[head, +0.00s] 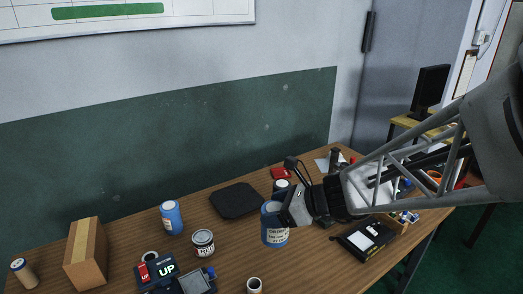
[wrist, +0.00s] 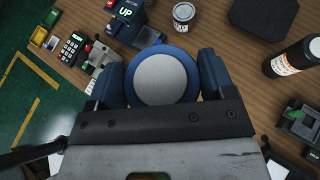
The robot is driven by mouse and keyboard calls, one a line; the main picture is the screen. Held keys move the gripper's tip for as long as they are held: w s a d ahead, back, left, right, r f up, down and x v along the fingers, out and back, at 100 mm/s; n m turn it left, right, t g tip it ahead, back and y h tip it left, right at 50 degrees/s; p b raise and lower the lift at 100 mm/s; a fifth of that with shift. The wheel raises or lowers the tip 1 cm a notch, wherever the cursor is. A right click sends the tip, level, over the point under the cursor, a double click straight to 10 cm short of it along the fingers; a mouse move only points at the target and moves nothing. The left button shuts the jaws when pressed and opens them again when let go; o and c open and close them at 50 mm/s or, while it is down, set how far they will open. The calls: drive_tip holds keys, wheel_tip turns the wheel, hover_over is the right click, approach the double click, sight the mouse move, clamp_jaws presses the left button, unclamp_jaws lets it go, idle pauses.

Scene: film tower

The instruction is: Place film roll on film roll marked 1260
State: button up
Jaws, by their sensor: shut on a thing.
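My gripper (head: 285,212) is shut on a blue film roll (head: 274,236) with a pale label whose print is too small to read. In the wrist view the held roll (wrist: 160,78) shows its round pale end and blue rim between the two fingers. In the head view it looks upright; whether it touches the table is unclear. A second blue roll (head: 171,217) with a small pale label stands upright on the table to the left, apart from my gripper. Its marking cannot be read, so I cannot tell which roll says 1260.
A label-wrapped can (head: 203,243) stands between the two blue rolls. A black pad (head: 235,200) lies behind it. A box (head: 84,253), a small roll (head: 24,272) and a device marked UP (head: 167,271) are at left. A black device (head: 364,237) lies right of my gripper.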

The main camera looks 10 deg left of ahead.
drive_tip(key=w+a+n+g, duration=0.2)
drive_tip(key=w+a+g, duration=0.1)
drive_tip(key=a, duration=1.2)
drive_tip(key=w+a+n+g, duration=0.2)
drive_tip(key=w+a+n, duration=0.1)
drive_tip(key=a, duration=1.3)
drive_tip(key=f, duration=0.5)
drive_tip(key=shift+s+d+f, duration=0.25)
drive_tip(key=w+a+f, duration=0.1)
drive_tip(key=w+a, duration=1)
drive_tip(key=shift+a+f, duration=0.25)
drive_tip(key=shift+w, duration=0.1)
drive_tip(key=shift+f, duration=1.75)
